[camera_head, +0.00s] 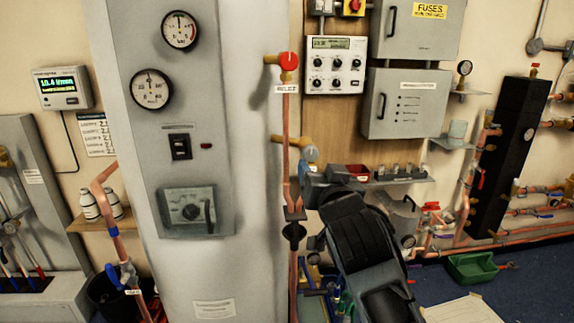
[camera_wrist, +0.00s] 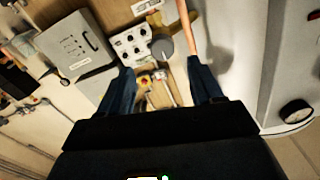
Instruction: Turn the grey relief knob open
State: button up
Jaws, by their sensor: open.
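The grey knob (camera_head: 309,153) is a round disc on a brass fitting beside the vertical copper pipe, below a red knob (camera_head: 288,61). A small label (camera_head: 286,89) hangs under the red knob; its text is hard to read. My gripper (camera_head: 312,178) is just below the grey knob in the head view, partly hidden by my arm. In the wrist view, which looks upside down, my gripper (camera_wrist: 158,78) is open with nothing between its fingers. The grey knob (camera_wrist: 162,49) shows ahead, between and slightly beyond the fingertips. I see no contact.
A grey column (camera_head: 205,120) with gauges stands left of the pipe. A white control box (camera_head: 335,65) and grey cabinets (camera_head: 407,103) hang to the right. A shelf (camera_head: 400,180) with small parts is right of my gripper.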

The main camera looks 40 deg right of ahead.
aim_at(311, 155)
jog(key=p+x, duration=0.1)
jog(key=x, duration=0.7)
jog(key=shift+a+r, duration=0.1)
jog(key=shift+r, duration=0.1)
jog(key=c, duration=1.1)
